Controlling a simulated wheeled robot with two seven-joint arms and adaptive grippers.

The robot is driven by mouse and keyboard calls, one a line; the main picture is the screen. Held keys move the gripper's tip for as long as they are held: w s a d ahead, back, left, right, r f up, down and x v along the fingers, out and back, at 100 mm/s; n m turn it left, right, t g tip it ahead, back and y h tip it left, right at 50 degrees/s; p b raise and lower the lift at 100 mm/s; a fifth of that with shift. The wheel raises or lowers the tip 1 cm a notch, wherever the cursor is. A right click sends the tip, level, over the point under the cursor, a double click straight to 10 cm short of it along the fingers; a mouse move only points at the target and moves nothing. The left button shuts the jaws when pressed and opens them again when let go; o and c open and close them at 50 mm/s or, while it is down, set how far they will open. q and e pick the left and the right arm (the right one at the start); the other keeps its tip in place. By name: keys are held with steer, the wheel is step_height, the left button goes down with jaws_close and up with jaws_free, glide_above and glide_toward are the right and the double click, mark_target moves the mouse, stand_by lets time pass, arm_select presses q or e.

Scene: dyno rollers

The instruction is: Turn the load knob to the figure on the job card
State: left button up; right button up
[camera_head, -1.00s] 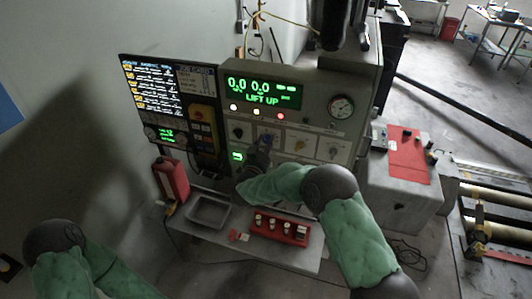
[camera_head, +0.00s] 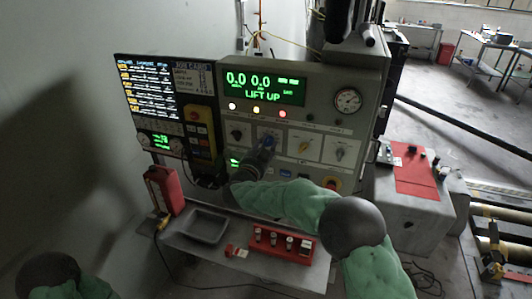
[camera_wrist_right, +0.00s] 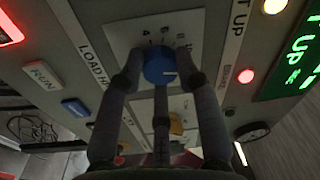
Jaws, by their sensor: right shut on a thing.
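The load knob (camera_wrist_right: 159,66) is a blue round dial with a white pointer mark, on a pale scale plate (camera_wrist_right: 190,27) with printed figures. In the wrist view the mark points toward the right of the picture. My right gripper (camera_wrist_right: 160,75) is shut on the knob, its fingers around the rim; in the head view, the gripper (camera_head: 262,150) hides most of the knob. My left gripper is out of view.
The console display (camera_head: 262,87) reads 0.0 0.0 and LIFT UP. Other knobs (camera_head: 303,145) sit right of the load knob. A yellow pendant (camera_head: 200,130) hangs to the left. A red can (camera_head: 164,188), grey tray (camera_head: 205,226) and red rack (camera_head: 282,243) stand on the shelf below.

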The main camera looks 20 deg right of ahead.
steer(key=shift+d+r+m+b, duration=0.1)
steer(key=shift+r+m+b, duration=0.05)
steer(key=shift+m+b, duration=0.4)
steer(key=o, duration=1.2)
steer(key=shift+c, duration=0.2)
steer(key=shift+s+a, duration=0.4)
steer(key=v, duration=1.1)
